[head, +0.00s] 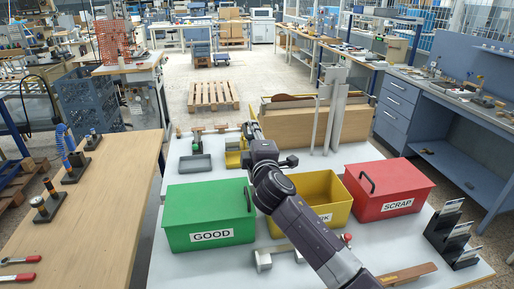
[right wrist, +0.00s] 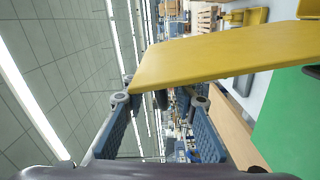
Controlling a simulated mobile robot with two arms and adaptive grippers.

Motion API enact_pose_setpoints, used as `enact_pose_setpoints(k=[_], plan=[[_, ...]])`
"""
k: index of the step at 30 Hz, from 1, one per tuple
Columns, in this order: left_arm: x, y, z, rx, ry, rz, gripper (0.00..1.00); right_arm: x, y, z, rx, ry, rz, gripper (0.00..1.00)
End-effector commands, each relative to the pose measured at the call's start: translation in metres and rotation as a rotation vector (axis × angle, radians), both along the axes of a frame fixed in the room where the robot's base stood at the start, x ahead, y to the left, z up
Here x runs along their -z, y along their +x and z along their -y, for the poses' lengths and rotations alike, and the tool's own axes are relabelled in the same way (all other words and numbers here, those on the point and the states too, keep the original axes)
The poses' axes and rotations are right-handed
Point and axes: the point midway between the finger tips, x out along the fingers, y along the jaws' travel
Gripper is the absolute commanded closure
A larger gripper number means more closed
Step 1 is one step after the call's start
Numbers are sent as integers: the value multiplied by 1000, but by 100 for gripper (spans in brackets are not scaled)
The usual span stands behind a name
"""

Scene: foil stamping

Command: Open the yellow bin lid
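The yellow bin (head: 338,206) stands between the green and red bins in the head view. My right arm crosses it and partly hides its label. Its top looks open, with yellow inner walls showing. In the right wrist view a large yellow panel (right wrist: 225,55), apparently its lid, looks raised and stands close beyond the fingertips. My right gripper (head: 249,132) is above and behind the bin's left side. In the right wrist view its fingers (right wrist: 162,100) are apart with nothing between them; contact with the panel is unclear. My left gripper is not in view.
The shut green bin (head: 205,206) is on the left, the shut red bin (head: 395,178) on the right. A wooden box (head: 350,124) stands behind. A grey tray (head: 195,164) and small yellow tray (head: 233,159) lie at the back left. A black stand (head: 450,235) is at the right edge.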

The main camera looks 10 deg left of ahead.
Motion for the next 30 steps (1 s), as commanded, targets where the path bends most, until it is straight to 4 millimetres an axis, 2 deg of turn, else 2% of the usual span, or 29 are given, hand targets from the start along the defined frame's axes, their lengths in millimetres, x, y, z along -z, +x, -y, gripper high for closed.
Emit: enact_pose_setpoints(k=[18, 24, 30], plan=[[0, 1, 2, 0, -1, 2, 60, 2, -81, 32, -3, 1, -2, 74], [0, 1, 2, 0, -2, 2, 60, 1, -91, 37, -2, 0, -2, 74], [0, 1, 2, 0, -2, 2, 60, 1, -92, 37, -2, 0, -2, 74]])
